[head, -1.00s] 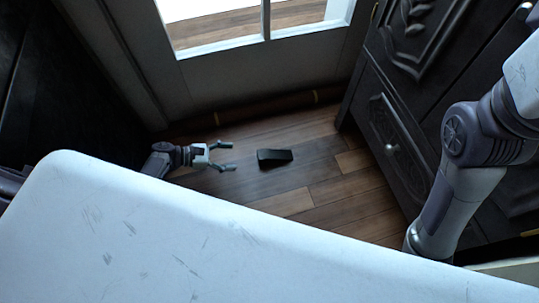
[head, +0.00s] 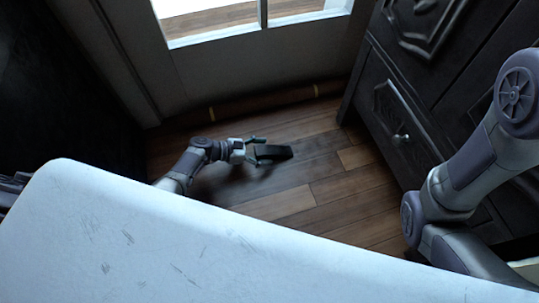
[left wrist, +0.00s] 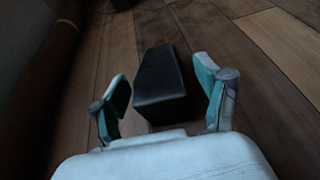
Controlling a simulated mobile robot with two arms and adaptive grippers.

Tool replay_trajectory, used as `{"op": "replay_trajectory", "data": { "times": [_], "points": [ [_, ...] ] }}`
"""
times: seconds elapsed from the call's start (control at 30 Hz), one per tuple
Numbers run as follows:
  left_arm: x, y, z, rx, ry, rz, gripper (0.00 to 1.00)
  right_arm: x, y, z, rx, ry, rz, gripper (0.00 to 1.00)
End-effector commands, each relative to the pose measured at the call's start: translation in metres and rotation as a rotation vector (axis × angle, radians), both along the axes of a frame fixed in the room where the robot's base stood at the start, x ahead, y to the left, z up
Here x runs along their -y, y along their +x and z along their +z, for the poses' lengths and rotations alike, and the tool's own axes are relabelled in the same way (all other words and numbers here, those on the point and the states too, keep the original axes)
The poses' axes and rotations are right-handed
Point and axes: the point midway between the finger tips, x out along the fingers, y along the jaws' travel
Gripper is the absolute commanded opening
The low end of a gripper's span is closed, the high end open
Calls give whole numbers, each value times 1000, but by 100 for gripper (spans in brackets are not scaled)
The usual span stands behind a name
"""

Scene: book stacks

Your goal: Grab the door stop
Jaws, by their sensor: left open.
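The door stop (head: 275,151) is a small black wedge on the wooden floor, in front of the glazed door. My left gripper (head: 258,152) is low over the floor, with its fingers at the left end of the wedge. In the left wrist view the door stop (left wrist: 161,80) lies between the two open fingers of my left gripper (left wrist: 163,98), and its near end face is toward the palm. A small gap shows on each side, so the fingers do not grip it. My right gripper is not in view; only my right arm shows at the right.
A dark carved cabinet (head: 400,110) stands at the right. The door (head: 250,70) with glass panes is behind the wedge, with a brown roll (head: 270,98) along its foot. Bare floor (head: 330,190) lies right of the wedge. My white base covers the lower picture.

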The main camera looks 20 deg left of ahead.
Motion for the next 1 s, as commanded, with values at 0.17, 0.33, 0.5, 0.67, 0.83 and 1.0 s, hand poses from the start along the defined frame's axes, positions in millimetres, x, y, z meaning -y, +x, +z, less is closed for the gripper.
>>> {"op": "replay_trajectory", "data": {
  "times": [0.17,0.33,0.5,0.67,0.83,1.0],
  "points": [
    [3,2,0,1,1,1,75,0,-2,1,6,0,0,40],
    [2,2,0,1,0,0,63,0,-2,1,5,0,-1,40],
    [2,2,0,1,0,0,35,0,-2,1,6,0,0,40],
    [2,1,-1,0,1,0,8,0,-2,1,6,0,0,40],
    [2,2,-1,0,1,1,0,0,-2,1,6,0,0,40],
    [3,4,3,6,-3,1,0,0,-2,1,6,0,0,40]
  ]
}}
